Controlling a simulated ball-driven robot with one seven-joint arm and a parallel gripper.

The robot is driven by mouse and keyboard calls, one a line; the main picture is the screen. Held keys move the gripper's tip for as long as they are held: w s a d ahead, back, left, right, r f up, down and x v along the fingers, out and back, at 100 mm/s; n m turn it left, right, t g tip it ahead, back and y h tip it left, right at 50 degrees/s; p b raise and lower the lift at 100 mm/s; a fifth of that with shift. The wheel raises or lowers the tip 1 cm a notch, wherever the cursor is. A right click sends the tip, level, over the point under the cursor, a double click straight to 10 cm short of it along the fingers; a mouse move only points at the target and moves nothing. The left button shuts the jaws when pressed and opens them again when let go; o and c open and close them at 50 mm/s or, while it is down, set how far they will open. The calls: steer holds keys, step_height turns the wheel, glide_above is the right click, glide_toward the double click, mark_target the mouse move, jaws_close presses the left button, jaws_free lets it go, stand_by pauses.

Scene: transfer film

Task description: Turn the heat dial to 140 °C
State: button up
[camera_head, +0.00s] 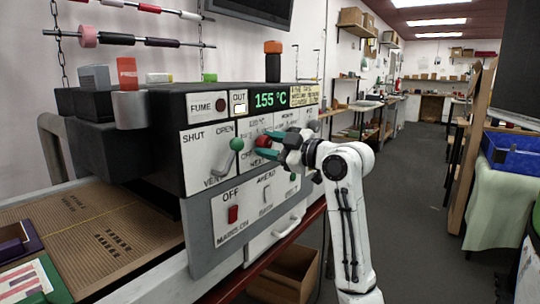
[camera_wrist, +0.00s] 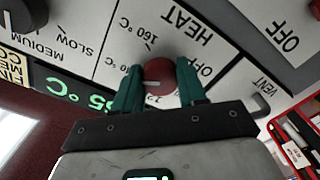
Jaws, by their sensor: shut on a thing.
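The heat dial (camera_head: 263,141) is a round red knob on the white front panel of the machine. In the wrist view the dial (camera_wrist: 160,71) sits between the two teal fingers, with a pale pointer line across it. My gripper (camera_wrist: 158,84) is shut on the dial from both sides. In the head view my gripper (camera_head: 265,147) reaches the panel from the right. The green display (camera_head: 270,99) reads 155 °C. In the wrist view the panel appears upside down, with HEAT, OFF and 160 °C readable; the fingers partly cover other temperature marks.
A green-knobbed lever (camera_head: 236,144) marked SHUT, OPEN and VENT is left of the dial. A red mains switch (camera_head: 233,214) is on the lower grey panel. A cardboard box (camera_head: 285,272) stands below the machine. The floor to the right is open.

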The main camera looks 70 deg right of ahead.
steer(key=shift+n, duration=0.4)
steer(key=o, duration=1.1)
steer(key=shift+c, duration=0.2)
steer(key=v, duration=1)
steer(key=shift+s+b, duration=0.3)
steer(key=shift+s, duration=0.1)
